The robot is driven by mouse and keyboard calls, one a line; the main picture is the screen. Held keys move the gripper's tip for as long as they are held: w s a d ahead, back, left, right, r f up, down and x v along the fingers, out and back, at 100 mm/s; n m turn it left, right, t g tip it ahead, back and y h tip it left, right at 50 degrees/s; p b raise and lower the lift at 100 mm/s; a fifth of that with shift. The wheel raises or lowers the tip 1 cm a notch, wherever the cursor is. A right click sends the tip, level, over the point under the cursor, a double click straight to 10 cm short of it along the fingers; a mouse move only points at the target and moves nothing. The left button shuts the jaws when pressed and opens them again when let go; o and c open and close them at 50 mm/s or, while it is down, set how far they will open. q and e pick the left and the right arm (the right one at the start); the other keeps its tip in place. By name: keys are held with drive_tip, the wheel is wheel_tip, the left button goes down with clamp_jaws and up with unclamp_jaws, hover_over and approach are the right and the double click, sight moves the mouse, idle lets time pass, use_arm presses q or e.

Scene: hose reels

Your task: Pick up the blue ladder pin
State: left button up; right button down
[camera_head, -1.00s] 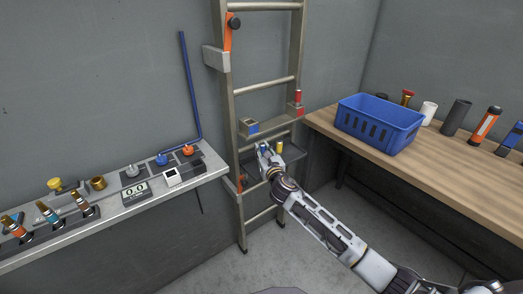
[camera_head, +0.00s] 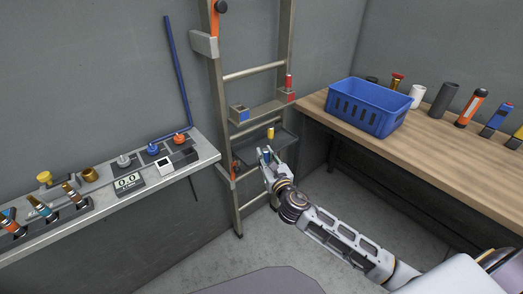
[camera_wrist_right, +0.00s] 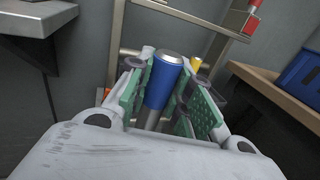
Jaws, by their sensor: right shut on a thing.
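The blue ladder pin (camera_wrist_right: 164,82) stands between the green-padded fingers of my right gripper (camera_wrist_right: 170,95) in the right wrist view. It has a blue body, a silver top and a thinner grey shank below. My right gripper is shut on it; in the head view the gripper (camera_head: 266,158) is in front of the ladder's small dark tray (camera_head: 278,148). A yellow pin (camera_head: 270,133) stands at the tray and also shows behind the fingers in the wrist view (camera_wrist_right: 196,63). My left gripper is not in view.
The ladder (camera_head: 218,130) leans at the wall, with blue-marked (camera_head: 243,115) and red-marked (camera_head: 285,95) brackets; a red pin (camera_head: 289,81) stands at the latter. A grey shelf (camera_head: 110,195) is left. A wooden bench (camera_head: 420,135) with a blue crate (camera_head: 368,105) is right.

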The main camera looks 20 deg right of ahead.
sight(266, 159)
drive_tip(key=s, duration=0.3)
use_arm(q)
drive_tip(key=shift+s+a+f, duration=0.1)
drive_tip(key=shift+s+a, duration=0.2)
use_arm(e)
drive_tip(key=shift+s, duration=0.7)
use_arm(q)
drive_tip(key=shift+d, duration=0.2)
